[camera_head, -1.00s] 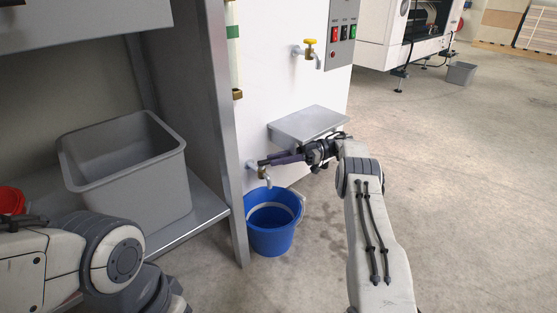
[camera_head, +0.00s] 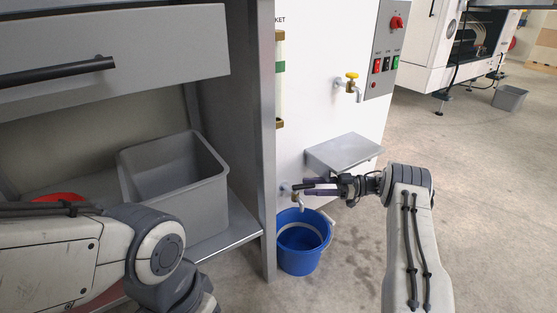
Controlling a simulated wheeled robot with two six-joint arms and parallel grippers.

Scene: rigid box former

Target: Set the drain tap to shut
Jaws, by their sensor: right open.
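The drain tap (camera_head: 300,198) is the low tap on the white machine panel, above a blue bucket (camera_head: 297,262). My right gripper (camera_head: 304,187) is at the tap's top, reaching in from the right with dark fingers pointing left. The fingers are open; I cannot tell whether they touch the handle. My left arm shows at the lower left, but its gripper is out of view.
A metal shelf (camera_head: 343,151) juts from the panel just above my right gripper. A second tap with a yellow handle (camera_head: 351,76) is higher up, beside a switch box (camera_head: 386,50). A grey bin (camera_head: 178,205) stands in the rack at left.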

